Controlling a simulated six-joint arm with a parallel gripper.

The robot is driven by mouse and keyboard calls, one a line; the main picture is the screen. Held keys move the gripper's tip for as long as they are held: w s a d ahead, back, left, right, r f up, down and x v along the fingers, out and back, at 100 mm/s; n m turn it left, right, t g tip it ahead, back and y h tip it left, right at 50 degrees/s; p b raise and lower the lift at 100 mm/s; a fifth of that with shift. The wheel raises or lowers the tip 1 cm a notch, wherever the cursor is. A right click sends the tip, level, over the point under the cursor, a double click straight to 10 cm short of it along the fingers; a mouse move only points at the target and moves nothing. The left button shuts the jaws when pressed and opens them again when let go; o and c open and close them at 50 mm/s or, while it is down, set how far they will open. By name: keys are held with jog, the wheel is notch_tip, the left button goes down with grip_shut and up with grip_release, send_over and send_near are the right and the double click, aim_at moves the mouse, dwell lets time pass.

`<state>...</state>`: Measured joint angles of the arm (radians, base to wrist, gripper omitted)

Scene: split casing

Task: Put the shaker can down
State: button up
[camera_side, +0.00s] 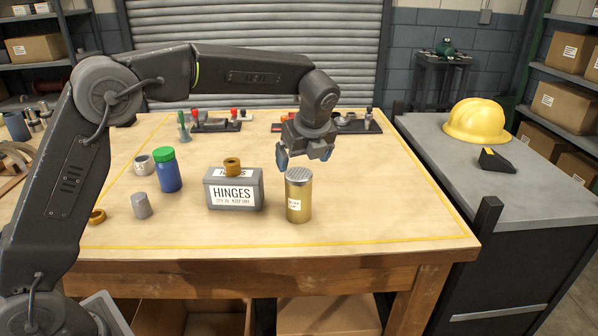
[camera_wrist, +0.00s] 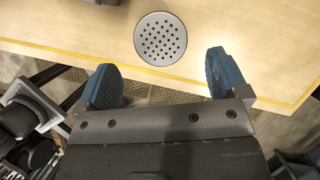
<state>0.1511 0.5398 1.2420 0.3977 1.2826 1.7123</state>
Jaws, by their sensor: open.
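The shaker can (camera_side: 299,197) is a gold cylinder with a grey perforated lid and a small white label. It stands upright on the wooden table, just right of the grey HINGES box (camera_side: 234,190). In the wrist view its round holed lid (camera_wrist: 161,39) shows from above, beyond the fingertips. My gripper (camera_side: 305,154) is above the can, with its blue fingers spread and nothing between them. The open fingers (camera_wrist: 166,75) also show in the wrist view, apart from the can.
A blue jar with a green lid (camera_side: 167,170), a grey cylinder (camera_side: 141,205) and another brass ring (camera_side: 97,216) stand to the left. Toggle clamps (camera_side: 216,121) are at the back. The table right of the can is clear.

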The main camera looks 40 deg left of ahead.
jog(key=shift+v, duration=2.05)
jog(key=s+a+r+n+t+h, duration=0.1)
jog(key=s+r+n+h, duration=0.1)
jog(key=s+n, duration=0.75)
jog(key=s+a+r+n+t+h, duration=0.15)
jog(key=s+n, duration=0.45)
jog(key=s, duration=0.7)
jog(key=s+f+n+t, duration=0.1)
jog(key=s+f+n, duration=0.3)
jog(key=s+n, duration=0.3)
jog(key=shift+s+f+h, duration=0.2)
jog(key=shift+s+h, duration=0.15)
jog(key=shift+s, duration=0.25)
